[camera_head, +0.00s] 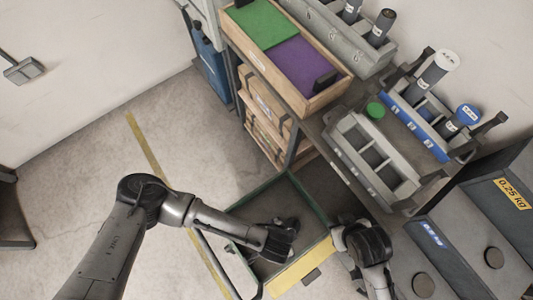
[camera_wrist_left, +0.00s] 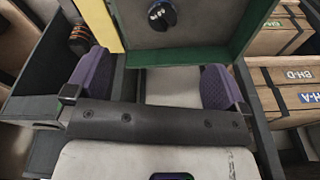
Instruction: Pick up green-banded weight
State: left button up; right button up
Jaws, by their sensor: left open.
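A round green-topped piece (camera_head: 375,110) stands at the grey slotted rack (camera_head: 345,142) on the bench; I cannot tell whether it is the green-banded weight. My left gripper (camera_head: 284,240) is low over the green-and-yellow-edged tray (camera_head: 309,192). In the left wrist view, its purple-padded fingers (camera_wrist_left: 156,82) are apart with nothing between them. A dark round piece with a bluish face (camera_wrist_left: 162,15) lies in the tray, beyond the fingers; no green band shows on it. My right arm shows at the lower right of the head view, but its gripper does not show.
A wooden box (camera_head: 330,92) with green and purple compartments stands on the bench. A blue rack (camera_head: 412,122) holds capped cylinders. Dark bins labelled 0.25 kg (camera_head: 512,193) stand at the right. A dark cylinder with orange bands (camera_wrist_left: 80,38) is left of the fingers. Floor at left is open.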

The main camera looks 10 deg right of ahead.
pick_arm(q)
jog(key=a+f+b, duration=0.1)
jog(key=f, duration=0.3)
jog(key=s+a+f+n+y+b, duration=0.1)
jog(key=a+f, duration=0.1)
jog(key=f, duration=0.2)
jog(key=s+a+f+n+g+b, duration=0.1)
jog(key=a+f, duration=0.1)
jog(key=f, duration=0.3)
jog(key=shift+a+y+b, duration=0.15)
jog(key=shift+y+b, duration=0.25)
jog(key=shift+f, duration=0.6)
jog(key=f+b, duration=0.3)
jog(key=shift+s+f, duration=0.1)
jog(key=shift+s, duration=0.15)
jog(key=shift+a+f+b, duration=0.1)
jog(key=shift+f+b, duration=0.2)
jog(key=shift+f, duration=0.5)
jog(key=c, duration=1.4)
jog(key=shift+r, duration=0.1)
jog(key=shift+c, duration=0.3)
